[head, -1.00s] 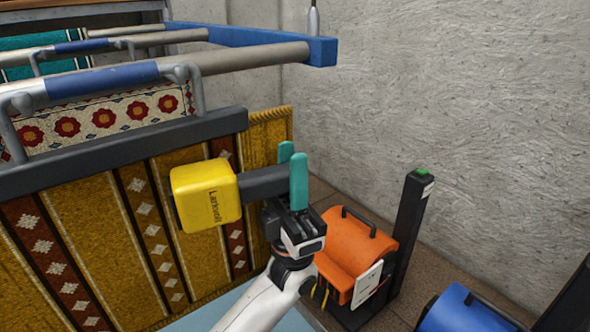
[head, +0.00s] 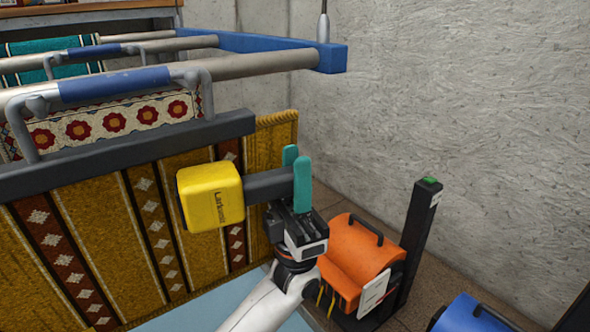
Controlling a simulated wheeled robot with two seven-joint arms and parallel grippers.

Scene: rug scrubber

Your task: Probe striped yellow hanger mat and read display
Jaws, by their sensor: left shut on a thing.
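The striped yellow mat (head: 92,215) hangs from a dark clamp bar in the front row, with dark red and brown patterned stripes. My left gripper (head: 298,185), with teal fingers, is shut on the dark handle of a yellow probe meter (head: 211,196). The meter's yellow head is in front of the mat's right part; I cannot tell whether it touches. Lettering shows on the side facing me. No display is visible. My right gripper is not in view.
A blue and grey hanger frame (head: 322,57) runs above the mat. Behind hang a flowered mat (head: 110,119) and a teal mat (head: 50,50). An orange machine (head: 358,258) with a dark post stands at right, and a blue one (head: 468,315) at lower right. A grey wall closes the right.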

